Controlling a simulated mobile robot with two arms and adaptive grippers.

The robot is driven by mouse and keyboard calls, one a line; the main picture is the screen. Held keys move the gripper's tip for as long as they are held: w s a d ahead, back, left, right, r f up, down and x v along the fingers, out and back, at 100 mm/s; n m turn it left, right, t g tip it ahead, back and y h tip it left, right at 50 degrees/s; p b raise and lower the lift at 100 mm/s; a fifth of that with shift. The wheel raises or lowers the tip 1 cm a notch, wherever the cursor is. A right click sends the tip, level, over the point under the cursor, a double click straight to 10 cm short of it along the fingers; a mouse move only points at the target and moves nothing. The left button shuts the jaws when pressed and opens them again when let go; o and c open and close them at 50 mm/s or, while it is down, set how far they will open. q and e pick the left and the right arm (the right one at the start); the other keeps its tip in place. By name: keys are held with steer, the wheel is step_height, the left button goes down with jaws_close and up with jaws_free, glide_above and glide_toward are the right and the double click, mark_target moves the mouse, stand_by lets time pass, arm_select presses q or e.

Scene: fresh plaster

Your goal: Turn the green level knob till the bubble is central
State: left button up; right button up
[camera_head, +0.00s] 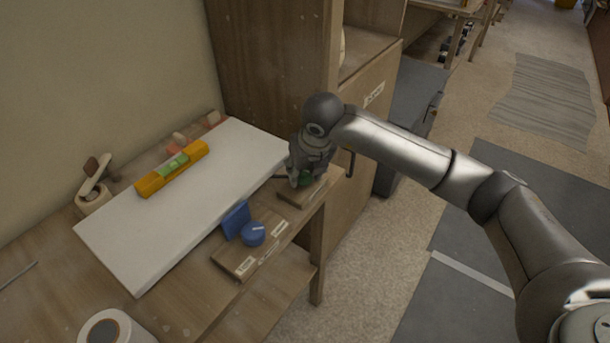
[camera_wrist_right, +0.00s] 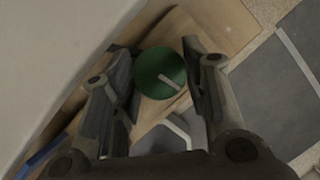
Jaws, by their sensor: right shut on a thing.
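The green knob (camera_wrist_right: 158,72) is round with a pale pointer line. In the right wrist view it sits between the two fingers of my right gripper (camera_wrist_right: 160,85), which is shut on it. In the head view the green knob (camera_head: 305,180) shows only in part below my right gripper (camera_head: 302,178). A yellow spirit level (camera_head: 172,168) with a green vial (camera_head: 173,163) lies on the white board (camera_head: 150,245). The bubble is too small to place. My left gripper is not in view.
A blue knob (camera_head: 253,234) with a blue upright plate (camera_head: 236,219) stands on a labelled wooden block (camera_head: 233,262) near the bench edge. A tape roll (camera_head: 104,328) and a wooden-handled tool (camera_head: 95,185) lie left. A tall wooden cabinet (camera_head: 270,60) stands behind.

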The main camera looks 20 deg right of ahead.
steer(key=shift+w+m+h+b, duration=0.1)
steer(key=shift+m+h+b, duration=0.4)
steer(key=shift+m, duration=0.5)
steer(key=shift+r, duration=0.1)
steer(key=o, duration=0.7)
